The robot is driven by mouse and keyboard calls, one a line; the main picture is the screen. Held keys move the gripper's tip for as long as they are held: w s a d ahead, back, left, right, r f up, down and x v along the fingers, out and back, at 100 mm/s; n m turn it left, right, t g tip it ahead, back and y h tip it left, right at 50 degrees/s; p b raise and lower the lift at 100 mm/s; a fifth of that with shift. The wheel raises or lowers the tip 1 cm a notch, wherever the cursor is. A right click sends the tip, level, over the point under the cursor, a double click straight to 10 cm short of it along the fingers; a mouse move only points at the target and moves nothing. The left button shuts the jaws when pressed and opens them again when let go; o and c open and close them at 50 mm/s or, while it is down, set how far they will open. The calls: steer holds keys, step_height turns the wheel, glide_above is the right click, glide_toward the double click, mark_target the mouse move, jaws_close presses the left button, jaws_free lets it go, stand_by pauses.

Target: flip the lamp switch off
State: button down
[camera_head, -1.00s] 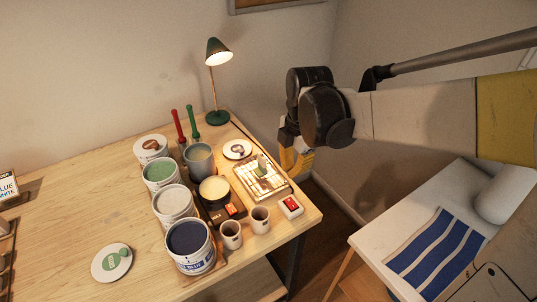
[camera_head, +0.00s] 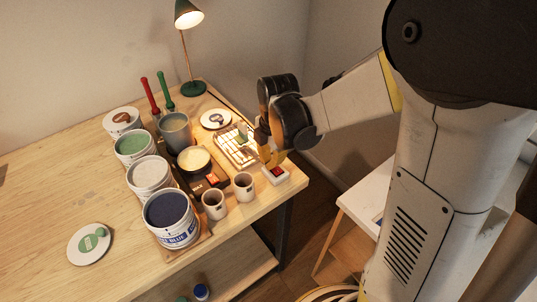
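The desk lamp (camera_head: 187,14) has a dark green shade and a green base, and its bulb is lit. A small white box with a red switch (camera_head: 276,174) sits near the right front edge of the table; it looks like the lamp switch, but no cord to the lamp shows. My gripper (camera_head: 270,157) has yellow fingers and points down just behind this box, its tips very near or over the box's back edge. I cannot tell whether they touch it. The finger gap is hard to see.
The wooden table (camera_head: 60,185) holds several paint tubs, such as a blue one (camera_head: 171,218), left of the box. Two cups (camera_head: 214,204) (camera_head: 244,186) and a dark burner with a bowl (camera_head: 195,160) stand close by. A tiled tray (camera_head: 236,147) lies behind. Left table is mostly clear.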

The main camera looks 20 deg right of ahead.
steer(key=shift+f, duration=0.2)
steer(key=shift+w+f+b, duration=0.1)
steer(key=shift+f+b, duration=0.25)
steer(key=shift+f, duration=0.1)
steer(key=shift+r, duration=0.2)
steer(key=shift+r+p, duration=0.65)
